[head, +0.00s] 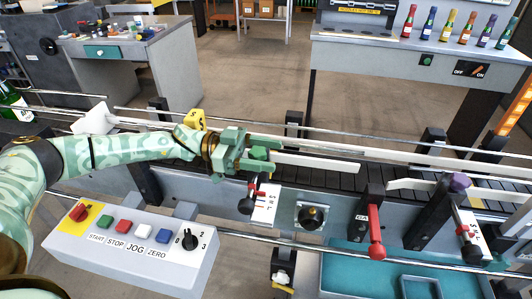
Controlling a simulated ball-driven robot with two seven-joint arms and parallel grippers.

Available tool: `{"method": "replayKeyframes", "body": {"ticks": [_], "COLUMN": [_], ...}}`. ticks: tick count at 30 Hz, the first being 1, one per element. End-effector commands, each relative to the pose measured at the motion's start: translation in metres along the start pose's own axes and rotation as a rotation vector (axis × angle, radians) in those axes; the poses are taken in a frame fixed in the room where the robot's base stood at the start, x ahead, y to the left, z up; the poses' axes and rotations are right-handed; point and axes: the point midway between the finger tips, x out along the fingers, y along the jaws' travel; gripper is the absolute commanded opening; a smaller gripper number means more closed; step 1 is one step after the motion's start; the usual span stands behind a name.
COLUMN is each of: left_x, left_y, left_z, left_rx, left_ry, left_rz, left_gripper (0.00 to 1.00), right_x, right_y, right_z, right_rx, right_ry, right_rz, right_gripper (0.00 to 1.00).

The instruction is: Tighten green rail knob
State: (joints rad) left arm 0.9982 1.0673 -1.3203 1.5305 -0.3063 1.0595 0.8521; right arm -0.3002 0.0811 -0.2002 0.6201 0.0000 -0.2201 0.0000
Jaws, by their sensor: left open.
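The green rail knob (260,153) is on the near side of the conveyor, on top of a dark bracket, partly hidden by my left gripper. My left gripper (254,155), pale green, reaches in from the left and is open, with one finger on the far side of the knob and one on the near side. Whether the fingers touch the knob I cannot tell. Below it is a white scale plate (265,204) with a red-tipped pointer. My right gripper is not in view.
A red lever (376,236) and a black dial (311,216) are on the conveyor's front. A button panel (130,247) is at lower left. Metal guide rails run along the conveyor. Bottles (447,26) stand on a back bench.

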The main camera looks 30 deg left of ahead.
Motion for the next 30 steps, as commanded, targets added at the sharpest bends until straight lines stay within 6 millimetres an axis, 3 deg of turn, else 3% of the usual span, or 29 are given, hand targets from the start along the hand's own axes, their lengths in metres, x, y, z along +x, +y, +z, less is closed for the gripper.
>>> {"method": "replayKeyframes", "body": {"ticks": [13, 30], "left_x": [-0.068, -0.073], "left_y": [-0.001, -0.001], "left_z": [0.001, 0.000], "left_rx": [-0.001, 0.000], "left_ry": [-0.001, 0.001], "left_rz": [-0.001, 0.000], "left_gripper": [0.58, 0.58], "right_x": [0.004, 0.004], "right_y": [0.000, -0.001], "right_z": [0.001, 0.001], "right_rx": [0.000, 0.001], "right_ry": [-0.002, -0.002], "right_rz": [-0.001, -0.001], "right_gripper": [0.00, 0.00]}}
